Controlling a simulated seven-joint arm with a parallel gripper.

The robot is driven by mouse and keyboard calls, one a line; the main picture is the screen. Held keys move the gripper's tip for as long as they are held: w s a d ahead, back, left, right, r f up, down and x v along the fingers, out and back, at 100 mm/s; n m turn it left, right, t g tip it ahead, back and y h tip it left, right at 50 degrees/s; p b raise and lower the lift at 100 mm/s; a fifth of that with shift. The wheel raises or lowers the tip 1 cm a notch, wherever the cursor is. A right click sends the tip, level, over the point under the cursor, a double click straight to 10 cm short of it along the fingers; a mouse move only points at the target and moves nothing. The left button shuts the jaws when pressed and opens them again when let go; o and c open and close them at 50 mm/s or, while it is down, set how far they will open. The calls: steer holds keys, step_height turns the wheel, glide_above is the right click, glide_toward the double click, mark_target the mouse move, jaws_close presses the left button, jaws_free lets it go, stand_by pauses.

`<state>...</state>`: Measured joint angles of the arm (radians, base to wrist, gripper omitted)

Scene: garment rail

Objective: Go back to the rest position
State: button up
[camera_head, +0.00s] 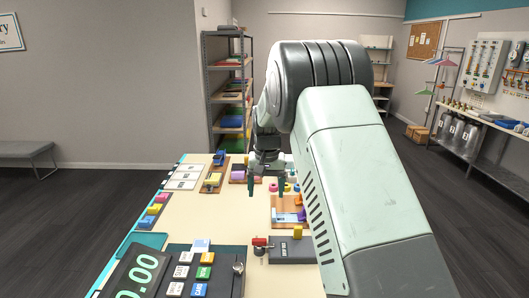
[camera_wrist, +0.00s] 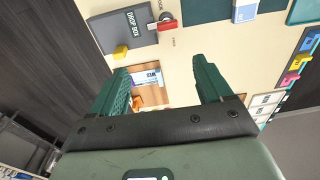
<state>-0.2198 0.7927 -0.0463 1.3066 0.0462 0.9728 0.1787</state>
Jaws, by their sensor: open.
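My gripper (camera_head: 267,186) hangs over the far middle part of the cream table (camera_head: 215,212), partly hidden behind my own arm in the head view. In the wrist view its two green fingers (camera_wrist: 165,85) stand wide apart with nothing held between them. Below and between the fingers is a wooden tray (camera_wrist: 173,83) with a blue-white piece and an orange piece in it. The same tray shows in the head view (camera_head: 280,218), to the right of the fingers, its right part hidden by my arm.
A dark drop box (camera_head: 290,250) with a yellow block stands at the near right, beside a red-handled item (camera_head: 260,243). A display reading 0.00 (camera_head: 140,275) and several coloured blocks lie at the near left. Shelves (camera_head: 228,95) stand behind. The garment rail (camera_head: 440,80) is far right.

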steer(key=s+d+r+t, duration=0.1)
steer(key=s+d+r, duration=0.3)
steer(key=s+r, duration=0.55)
steer(key=s+d+r+t, duration=0.1)
steer(key=s+d+r, duration=0.2)
steer(key=s+r, duration=0.6)
steer(key=s+d+r+t, duration=0.1)
steer(key=s+d, duration=0.3)
steer(key=s, duration=1.6)
steer(key=shift+r+n+t, duration=0.15)
steer(key=shift+n+t, duration=0.15)
steer(key=shift+t, duration=0.6)
steer(key=shift+s+d, duration=0.1)
